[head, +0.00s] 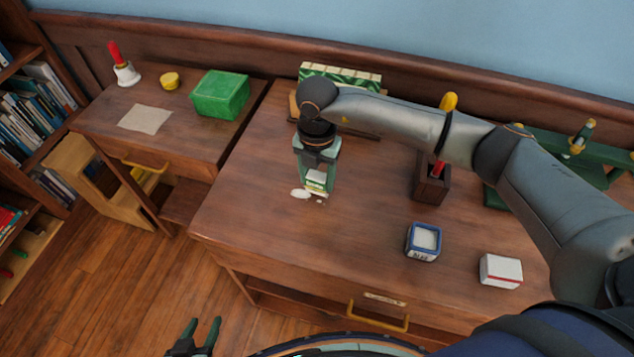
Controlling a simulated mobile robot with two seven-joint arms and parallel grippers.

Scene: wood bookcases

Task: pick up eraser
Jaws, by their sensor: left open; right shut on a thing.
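My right gripper (318,182) points down over the middle desk. Its fingers are shut on a small white and green block, which looks like the eraser (316,184). The fingers partly hide the block, and I cannot tell whether it touches the desk top. Small white pieces (300,193) lie on the desk right beside it. My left gripper (200,328) is open and empty at the bottom edge of the view, low in front of the desk and far from the eraser.
On the desk (260,200) stand a blue-rimmed box (423,243), a white and red box (500,270), and a dark wooden holder (431,188) with upright handles. A green striped item (345,77) is behind my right arm. A green box (220,94) sits on the left desk.

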